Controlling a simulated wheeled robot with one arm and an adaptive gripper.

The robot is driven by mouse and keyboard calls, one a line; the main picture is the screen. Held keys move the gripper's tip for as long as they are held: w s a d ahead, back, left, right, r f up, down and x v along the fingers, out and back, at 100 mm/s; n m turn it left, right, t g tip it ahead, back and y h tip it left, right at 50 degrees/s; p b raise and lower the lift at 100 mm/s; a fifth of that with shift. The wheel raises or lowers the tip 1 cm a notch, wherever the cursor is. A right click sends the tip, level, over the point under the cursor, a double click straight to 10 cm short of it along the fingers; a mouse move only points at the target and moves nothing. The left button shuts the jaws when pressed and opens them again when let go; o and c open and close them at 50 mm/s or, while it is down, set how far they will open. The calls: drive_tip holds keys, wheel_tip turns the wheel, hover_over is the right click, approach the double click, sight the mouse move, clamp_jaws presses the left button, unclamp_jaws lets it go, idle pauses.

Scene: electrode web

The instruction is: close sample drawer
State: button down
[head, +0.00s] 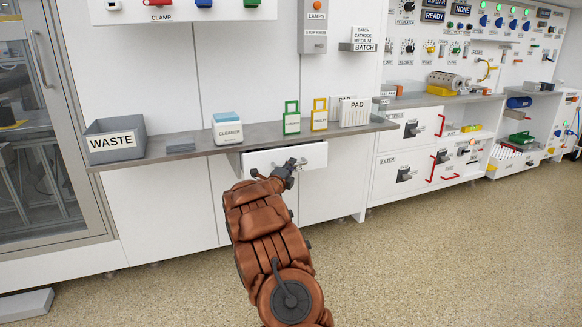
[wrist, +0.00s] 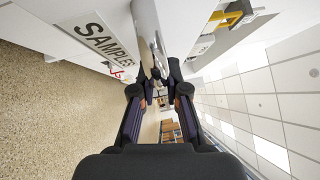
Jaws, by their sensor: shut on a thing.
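The sample drawer (head: 312,155) is a white drawer under the grey shelf, and its front stands out from the white cabinet face. Its SAMPLES label (wrist: 102,40) shows at the upper left of the wrist view; in the head view my arm covers part of the front. My gripper (head: 290,166) is at the drawer front, just below the shelf edge. In the wrist view my gripper (wrist: 161,80) has its dark fingertips drawn together on the drawer's handle. The handle itself is mostly hidden by the fingers.
The grey shelf (head: 190,137) runs close above my gripper. On it stand a waste bin (head: 114,138), a cleaner box (head: 227,127), green and yellow frames and a pad box (head: 354,112). White cabinets with red handles stand to the right. The speckled floor (head: 420,265) in front is clear.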

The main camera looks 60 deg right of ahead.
drive_tip(key=w+d+p, duration=0.1)
drive_tip(key=w+p, duration=0.1)
drive_tip(key=w, duration=0.1)
drive_tip(key=shift+w+d, duration=0.15)
drive_tip(key=shift+d, duration=0.25)
drive_tip(key=c, duration=1.2)
unclamp_jaws()
drive_tip(key=shift+v, duration=6)
drive_tip(key=shift+f, duration=0.1)
